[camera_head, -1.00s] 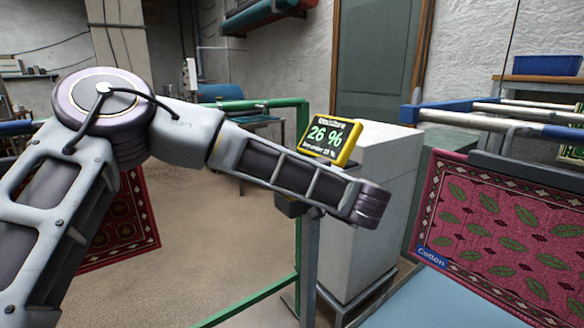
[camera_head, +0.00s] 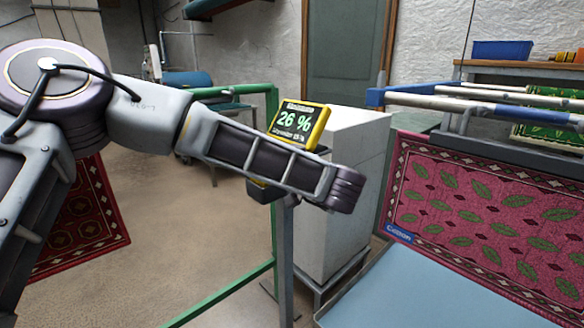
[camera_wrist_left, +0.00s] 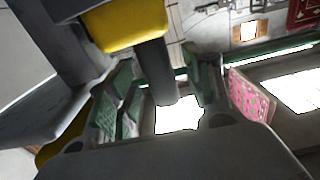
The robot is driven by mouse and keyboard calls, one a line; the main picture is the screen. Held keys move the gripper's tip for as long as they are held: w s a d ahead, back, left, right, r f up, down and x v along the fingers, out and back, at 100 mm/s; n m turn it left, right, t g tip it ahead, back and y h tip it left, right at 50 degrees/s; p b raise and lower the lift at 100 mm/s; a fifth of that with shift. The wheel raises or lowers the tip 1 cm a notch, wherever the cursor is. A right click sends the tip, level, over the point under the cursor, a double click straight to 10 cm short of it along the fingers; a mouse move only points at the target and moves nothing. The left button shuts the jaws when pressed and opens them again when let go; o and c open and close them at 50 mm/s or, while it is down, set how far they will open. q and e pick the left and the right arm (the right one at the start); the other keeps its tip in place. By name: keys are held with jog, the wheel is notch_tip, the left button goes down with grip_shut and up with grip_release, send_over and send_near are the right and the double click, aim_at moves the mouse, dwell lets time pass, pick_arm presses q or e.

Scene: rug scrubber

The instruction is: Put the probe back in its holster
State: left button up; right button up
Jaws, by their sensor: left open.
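A yellow-framed meter (camera_head: 298,124) reading 26 % stands on a grey post (camera_head: 285,260) in the head view. A black box-like part (camera_head: 265,191) sits below it, partly hidden by my left forearm; I cannot tell if it is the holster. My left gripper (camera_wrist_left: 157,64) shows in the left wrist view, its green-padded fingers apart. A dark upright shaft (camera_wrist_left: 156,72) shows between them, below a yellow block (camera_wrist_left: 122,25); I cannot tell whether this is the probe or touches the fingers. The head view does not show my left fingers. My right gripper is not in view.
A green rail frame (camera_head: 225,295) stands beside the post. A pale cabinet (camera_head: 345,185) is behind it. A pink patterned rug (camera_head: 490,215) hangs at the right above a light-blue surface (camera_head: 405,290). Open floor (camera_head: 185,230) lies at left.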

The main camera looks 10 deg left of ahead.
pick_arm(q)
jog(key=v, duration=1)
jog(key=shift+s+d, duration=0.15)
